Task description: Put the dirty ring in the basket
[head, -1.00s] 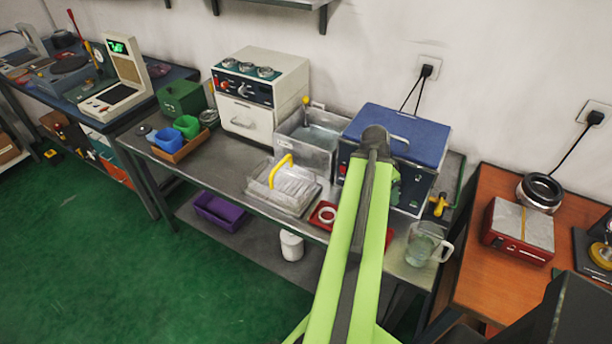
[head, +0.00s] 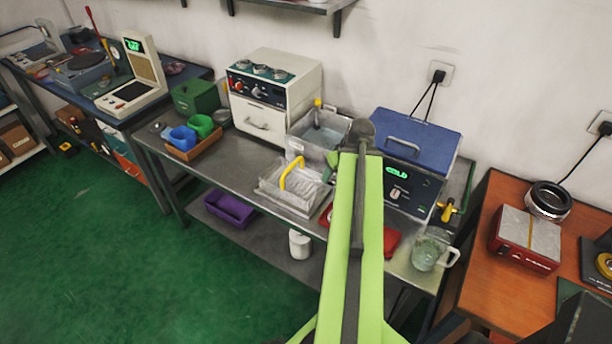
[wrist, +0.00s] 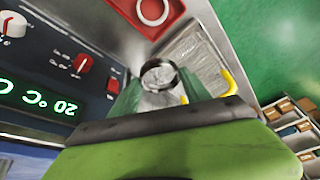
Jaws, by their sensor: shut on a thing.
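My gripper (wrist: 158,98) is shut on a dark-rimmed ring, the dirty ring (wrist: 158,64), in the wrist view. In the head view a green fingertip of mine shows by the right edge of the basket, and the ring is hidden. The basket (head: 268,188) is a shallow silver mesh tray with a yellow handle, on the metal bench. It also shows in the wrist view (wrist: 196,55), beyond the ring. The ring is held apart from the red tray (wrist: 176,12), where a pale ring (wrist: 152,9) lies.
A water-filled tank (head: 312,140) stands behind the basket. A blue-lidded unit (head: 415,143) with a lit display is to the right. A glass jug (head: 427,252) stands at the bench's right end. Bare bench (head: 228,160) lies left of the basket.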

